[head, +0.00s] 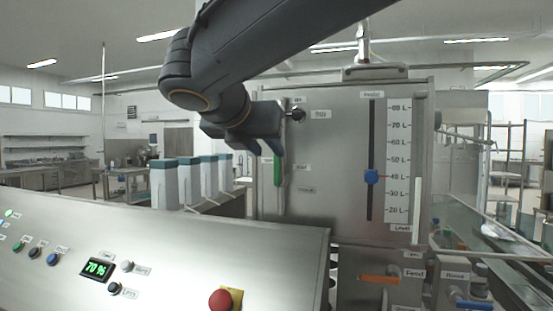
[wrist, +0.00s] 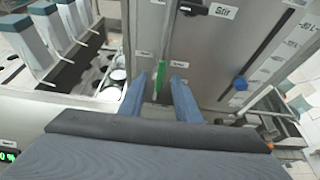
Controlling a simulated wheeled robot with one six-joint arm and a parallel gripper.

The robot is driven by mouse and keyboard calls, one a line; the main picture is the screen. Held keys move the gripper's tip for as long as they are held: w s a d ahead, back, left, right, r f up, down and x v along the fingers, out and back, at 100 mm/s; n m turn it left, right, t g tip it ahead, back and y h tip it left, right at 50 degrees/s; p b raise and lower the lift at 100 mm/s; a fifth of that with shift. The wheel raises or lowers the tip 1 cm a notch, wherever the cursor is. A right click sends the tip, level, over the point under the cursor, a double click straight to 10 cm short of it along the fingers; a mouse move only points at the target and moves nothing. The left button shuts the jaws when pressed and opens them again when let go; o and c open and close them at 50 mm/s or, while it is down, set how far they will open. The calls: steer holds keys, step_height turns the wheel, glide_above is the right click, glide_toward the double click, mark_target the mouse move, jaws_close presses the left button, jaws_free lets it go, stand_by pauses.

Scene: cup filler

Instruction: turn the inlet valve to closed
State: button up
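A green lever handle (head: 277,172) hangs upright on the left part of the steel tank front (head: 330,200). Small labels sit on either side of it; I cannot read them surely, so I cannot confirm it is the inlet valve. My gripper (head: 264,155) is beside the handle's upper part in the head view and partly hides what is above it. In the wrist view my gripper (wrist: 159,82) is open, with one blue-grey finger on each side of the green handle (wrist: 162,75). I see no contact; the gap in depth is unclear.
A blue slider (head: 371,176) sits on the level scale to the right. Below are an orange handle (head: 380,280) and a blue handle (head: 473,304). A sloped control panel (head: 170,260) with a red button (head: 220,299) fills the lower left. White-and-teal containers (head: 164,184) stand behind.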

mark_target(276, 158)
steer(key=p+x, duration=0.1)
steer(key=x, duration=0.6)
steer(key=shift+w+d+f+p, duration=0.1)
steer(key=shift+w+d+p, duration=0.15)
steer(key=shift+p, duration=0.1)
jaws_close()
